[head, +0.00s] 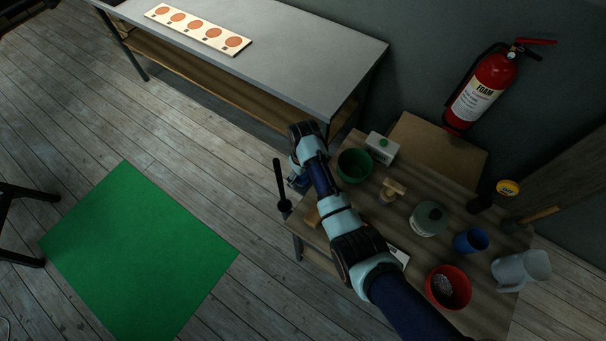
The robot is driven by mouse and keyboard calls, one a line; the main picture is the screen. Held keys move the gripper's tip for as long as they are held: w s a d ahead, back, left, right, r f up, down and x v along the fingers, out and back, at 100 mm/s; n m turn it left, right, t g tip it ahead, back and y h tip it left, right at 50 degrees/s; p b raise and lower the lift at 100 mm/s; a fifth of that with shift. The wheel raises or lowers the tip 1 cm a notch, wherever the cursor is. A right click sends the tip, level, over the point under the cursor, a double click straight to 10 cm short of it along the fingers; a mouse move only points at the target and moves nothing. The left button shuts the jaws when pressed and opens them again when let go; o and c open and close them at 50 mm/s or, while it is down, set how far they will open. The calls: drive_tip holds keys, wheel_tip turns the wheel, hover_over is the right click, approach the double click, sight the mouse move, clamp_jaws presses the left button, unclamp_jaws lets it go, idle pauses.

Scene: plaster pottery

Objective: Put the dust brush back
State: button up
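My gripper (297,183) points down at the left edge of the wooden table, mostly hidden under my wrist. I cannot tell whether its fingers are open or shut. A long dark handle-like thing (281,186) with a rounded lower end shows just left of it, beyond the table edge. It may be the dust brush, but its bristles are not clear, and whether my gripper holds it is hidden. A small wooden-topped tool (392,191) stands farther right on the table.
The wooden table (482,308) also holds a green bowl (354,166), a white carton (382,148), a grey-green jar (429,218), a blue cup (470,241), a red bucket (447,287) and a grey pitcher (522,269). A grey bench (300,55) stands behind.

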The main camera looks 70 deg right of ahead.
drive_tip(key=shift+r, duration=0.1)
wheel_tip(320, 180, up, 12)
drive_tip(key=p, duration=0.2)
drive_tip(key=shift+p, duration=0.3)
